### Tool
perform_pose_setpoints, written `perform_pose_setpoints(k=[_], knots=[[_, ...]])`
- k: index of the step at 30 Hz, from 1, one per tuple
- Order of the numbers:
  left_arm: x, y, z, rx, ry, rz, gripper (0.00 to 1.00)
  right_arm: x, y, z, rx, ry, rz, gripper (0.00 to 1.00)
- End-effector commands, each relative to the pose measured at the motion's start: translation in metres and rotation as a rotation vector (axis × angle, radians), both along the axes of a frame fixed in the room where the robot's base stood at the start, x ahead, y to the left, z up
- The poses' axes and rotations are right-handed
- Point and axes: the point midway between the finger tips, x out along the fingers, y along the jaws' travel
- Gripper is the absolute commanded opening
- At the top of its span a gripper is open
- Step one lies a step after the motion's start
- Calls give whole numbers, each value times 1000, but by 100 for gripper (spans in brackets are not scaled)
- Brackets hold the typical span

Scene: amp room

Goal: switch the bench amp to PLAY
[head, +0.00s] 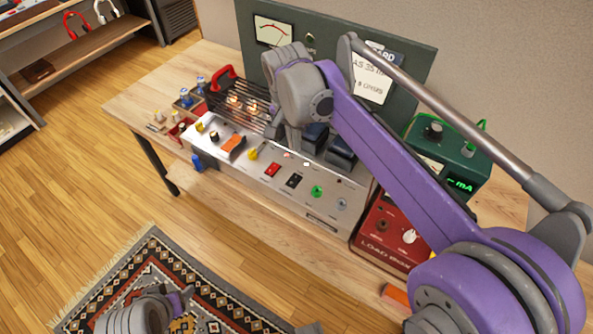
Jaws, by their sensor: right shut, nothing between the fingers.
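The bench amp (262,185) stands on the wooden bench, its silver control panel facing me. My right gripper (292,146) is shut and empty, pointing down over the amp behind the rocker switches. Its tips are partly hidden, and contact cannot be told. My left gripper is not clearly visible.
Glowing tubes (234,101) sit in a cage beside a red handle (221,74). A red load box (385,232) and a green meter box (450,160) stand right of the amp. A green panel (335,45) rises behind. A patterned rug (140,265) covers the floor in front.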

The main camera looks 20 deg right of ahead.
Motion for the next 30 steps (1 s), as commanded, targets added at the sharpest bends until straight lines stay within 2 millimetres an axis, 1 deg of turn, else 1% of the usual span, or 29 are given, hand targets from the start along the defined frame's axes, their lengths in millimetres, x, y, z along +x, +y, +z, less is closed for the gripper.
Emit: perform_pose_setpoints(k=[1,4,14,17,20,23,30], knots=[[0,0,-1,0,1,0,67,5,1,-1,-1,6,-18,0],[0,0,-2,0,1,0,67,9,1,-1,-2,14,-43,0],[0,0,-2,0,1,0,67,10,1,0,-3,15,-49,0],[0,0,-2,0,1,0,67,10,1,-3,-3,15,-49,0],[-1,0,-3,0,1,0,67,11,0,-12,-3,15,-49,0],[-1,0,-5,0,2,0,67,12,-2,-29,-3,15,-50,0],[-2,0,-10,0,4,0,67,16,-7,-81,-2,15,-50,0]])
